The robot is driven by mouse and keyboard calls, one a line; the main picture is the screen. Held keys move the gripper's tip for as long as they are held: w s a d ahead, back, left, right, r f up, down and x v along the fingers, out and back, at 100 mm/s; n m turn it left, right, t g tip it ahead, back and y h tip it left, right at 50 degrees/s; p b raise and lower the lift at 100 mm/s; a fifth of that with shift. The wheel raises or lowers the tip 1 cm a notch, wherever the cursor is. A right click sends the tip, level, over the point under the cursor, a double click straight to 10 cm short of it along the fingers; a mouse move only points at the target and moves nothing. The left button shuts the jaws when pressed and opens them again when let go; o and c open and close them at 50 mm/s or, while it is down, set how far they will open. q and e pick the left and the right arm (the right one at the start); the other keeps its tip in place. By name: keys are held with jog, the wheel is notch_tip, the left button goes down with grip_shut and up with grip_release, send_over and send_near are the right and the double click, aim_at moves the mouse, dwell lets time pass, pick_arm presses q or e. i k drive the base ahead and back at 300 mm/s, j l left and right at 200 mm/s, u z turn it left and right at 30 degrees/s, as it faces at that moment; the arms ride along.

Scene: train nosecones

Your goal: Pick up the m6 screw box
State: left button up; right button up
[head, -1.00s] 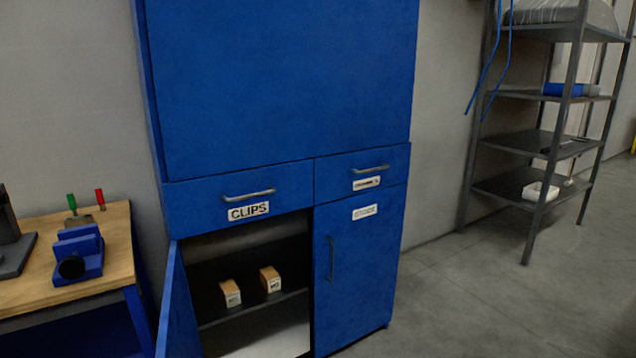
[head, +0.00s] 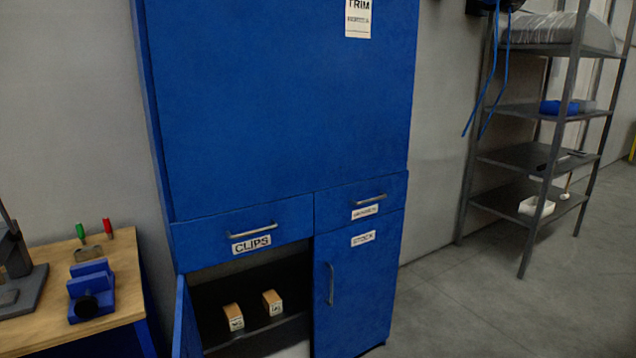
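Two small brown-and-white boxes stand on the dark inner shelf (head: 258,340) of the blue cabinet (head: 285,120), behind its open lower left door (head: 187,322). The left box (head: 233,317) and the right box (head: 272,302) stand apart, side by side. Each has a small white label on its front, too small to read, so I cannot tell which is the m6 screw box. Neither of my grippers is in the head view.
A drawer labelled CLIPS (head: 243,236) is shut above the opening. The lower right door (head: 357,285) is shut. A wooden workbench (head: 125,285) with a blue vise (head: 91,290) stands at left. A metal shelf rack (head: 535,157) stands at right, with clear floor (head: 480,310) before it.

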aim_at(272, 301)
jog(key=i+j, duration=0.1)
jog(key=j, duration=0.35)
jog(key=i+j, duration=0.1)
jog(key=j, duration=0.35)
jog(key=i+j, duration=0.1)
jog(key=j, duration=0.35)
jog(key=i+j, duration=0.1)
jog(key=j, duration=0.35)
jog(key=j+u, duration=0.2)
jog(key=u, duration=0.2)
jog(key=i+j+u, duration=0.15)
jog(key=u, duration=0.2)
jog(key=i+j+u, duration=0.1)
jog(key=u, duration=0.3)
jog(key=i+j+u, duration=0.1)
jog(key=j+u, duration=0.15)
jog(key=u, duration=0.15)
jog(key=k+l+z, duration=0.15)
jog(key=z, duration=0.25)
jog(key=k+l+z, duration=0.1)
jog(key=l+z, duration=0.25)
jog(key=k+l+z, duration=0.1)
jog(key=l+z, duration=0.65)
